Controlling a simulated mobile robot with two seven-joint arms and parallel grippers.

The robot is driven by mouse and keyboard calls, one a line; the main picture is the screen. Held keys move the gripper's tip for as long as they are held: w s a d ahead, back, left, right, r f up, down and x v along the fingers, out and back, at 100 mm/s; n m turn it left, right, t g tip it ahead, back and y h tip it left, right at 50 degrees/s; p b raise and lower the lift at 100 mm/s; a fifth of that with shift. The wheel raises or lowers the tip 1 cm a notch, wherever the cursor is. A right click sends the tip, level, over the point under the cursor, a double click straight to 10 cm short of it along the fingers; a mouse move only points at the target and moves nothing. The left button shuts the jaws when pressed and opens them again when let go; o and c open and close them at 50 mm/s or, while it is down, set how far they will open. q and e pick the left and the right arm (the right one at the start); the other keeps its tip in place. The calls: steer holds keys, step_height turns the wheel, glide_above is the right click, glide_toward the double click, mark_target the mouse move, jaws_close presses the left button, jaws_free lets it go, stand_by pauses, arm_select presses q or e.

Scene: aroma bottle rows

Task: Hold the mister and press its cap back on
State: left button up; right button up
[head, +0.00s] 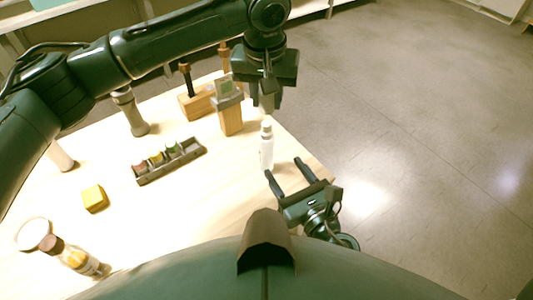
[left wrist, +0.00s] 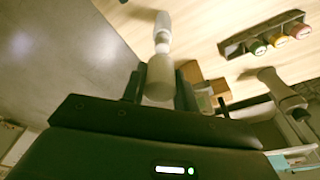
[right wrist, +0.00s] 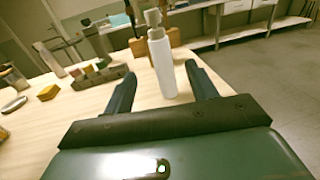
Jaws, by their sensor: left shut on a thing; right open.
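The white mister bottle (head: 266,150) stands upright near the right edge of the table. It also shows in the right wrist view (right wrist: 163,68) and beyond the cap in the left wrist view (left wrist: 162,32). My left gripper (head: 267,98) is above the bottle, pointing down, shut on the pale beige cap (left wrist: 160,76). The cap (right wrist: 153,17) is right over the bottle's nozzle; I cannot tell whether they touch. My right gripper (head: 283,165) is open, low by the bottle. In the right wrist view the bottle shows between its two fingers (right wrist: 160,78), with space on both sides.
A wooden block with a grey-green top (head: 231,118) stands just behind the bottle. A dark tray of small coloured jars (head: 146,178), a yellow block (head: 95,198) and a corked bottle (head: 75,258) are farther left. The table's right edge is close to the mister.

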mark_target(263, 137)
steer(key=shift+w, duration=0.1)
steer(key=x, duration=1.1)
steer(key=shift+w+a, duration=0.2)
steer(key=shift+w, duration=0.15)
jaws_close()
